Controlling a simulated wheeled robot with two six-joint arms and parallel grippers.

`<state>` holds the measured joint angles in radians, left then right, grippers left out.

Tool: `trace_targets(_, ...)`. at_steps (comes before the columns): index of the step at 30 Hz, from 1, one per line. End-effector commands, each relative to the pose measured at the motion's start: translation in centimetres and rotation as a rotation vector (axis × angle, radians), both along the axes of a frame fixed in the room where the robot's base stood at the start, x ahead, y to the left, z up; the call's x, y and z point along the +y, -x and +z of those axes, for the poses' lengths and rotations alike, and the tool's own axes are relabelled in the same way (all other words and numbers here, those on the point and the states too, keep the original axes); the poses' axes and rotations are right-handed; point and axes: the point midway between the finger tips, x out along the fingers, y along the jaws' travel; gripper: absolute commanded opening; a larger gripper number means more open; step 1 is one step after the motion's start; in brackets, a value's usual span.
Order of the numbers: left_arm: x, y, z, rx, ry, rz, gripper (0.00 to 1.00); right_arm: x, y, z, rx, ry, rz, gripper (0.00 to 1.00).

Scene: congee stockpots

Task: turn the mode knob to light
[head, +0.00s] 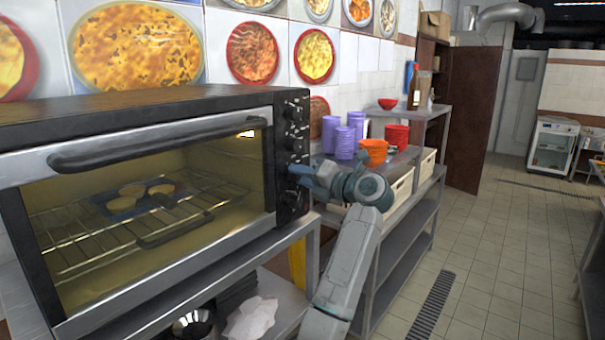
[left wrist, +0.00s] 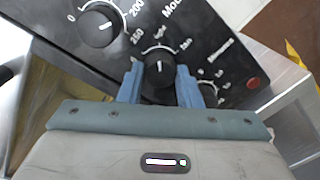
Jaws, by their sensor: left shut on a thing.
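A black oven (head: 140,200) stands at the left in the head view, with a column of knobs on its right front panel. My left gripper (head: 298,170) reaches that panel from the right, and its tip covers part of it. In the left wrist view my left gripper (left wrist: 158,84) is shut on the mode knob (left wrist: 159,58), with one blue finger on each side. The black knob has a white mark, and small printed words, one seeming to read "light", lie above it. The exact setting is hard to tell. My right gripper is not in view.
A temperature knob (left wrist: 101,25) sits to the upper left in the left wrist view, and a minutes knob lies partly hidden at the right, near a red lamp (left wrist: 253,82). A shelf with purple cups (head: 345,142) and orange bowls (head: 374,150) stands right of the oven.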

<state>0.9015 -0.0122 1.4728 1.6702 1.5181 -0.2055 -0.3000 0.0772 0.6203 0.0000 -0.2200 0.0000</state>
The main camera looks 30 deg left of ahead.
Motion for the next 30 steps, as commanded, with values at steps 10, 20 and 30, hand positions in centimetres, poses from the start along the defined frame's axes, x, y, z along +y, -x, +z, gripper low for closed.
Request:
trace_targets(10, -0.03, -0.03, 0.05, 0.093, -0.006, -0.001, 0.09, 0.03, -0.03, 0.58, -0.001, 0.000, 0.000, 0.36)
trace_targets(20, -0.02, -0.04, 0.03, 0.100, -0.007, -0.001, 0.09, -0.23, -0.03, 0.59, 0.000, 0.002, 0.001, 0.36)
trace_targets(30, -0.02, -0.04, 0.02, 0.100, -0.007, -0.001, 0.53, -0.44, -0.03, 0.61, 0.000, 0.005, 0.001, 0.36)
